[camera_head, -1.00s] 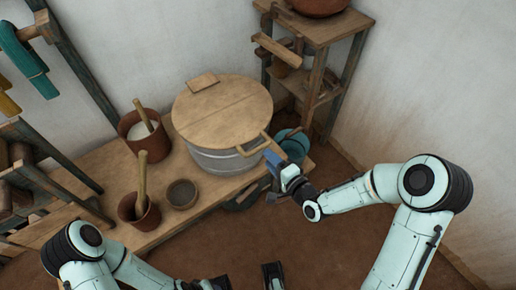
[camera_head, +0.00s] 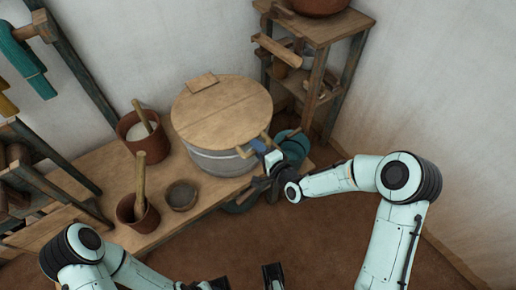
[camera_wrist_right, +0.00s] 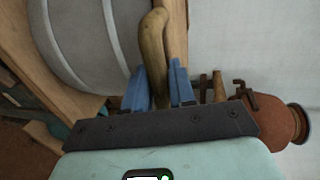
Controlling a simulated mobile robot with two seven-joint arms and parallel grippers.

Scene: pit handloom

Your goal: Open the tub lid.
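The tub (camera_head: 222,163) is a grey round vessel standing on a wooden bench. Its round wooden lid (camera_head: 222,108) lies flat on top. A light wooden handle (camera_head: 245,152) sticks out at the lid's front right; in the right wrist view the handle (camera_wrist_right: 153,45) runs down between two blue fingers. My right gripper (camera_head: 260,147) is at this handle, its fingers close against both sides. The grey tub wall (camera_wrist_right: 75,35) shows left of it in the wrist view. My left gripper (camera_head: 246,280) is at the bottom edge, partly cut off, its dark fingers apart and empty.
Two brown pots with wooden sticks (camera_head: 142,138) (camera_head: 138,212) and a small dark bowl (camera_head: 181,195) stand on the bench (camera_head: 105,165) left of the tub. A teal bucket (camera_head: 293,146) is to its right. A wooden shelf (camera_head: 318,28) stands behind. The floor in front is clear.

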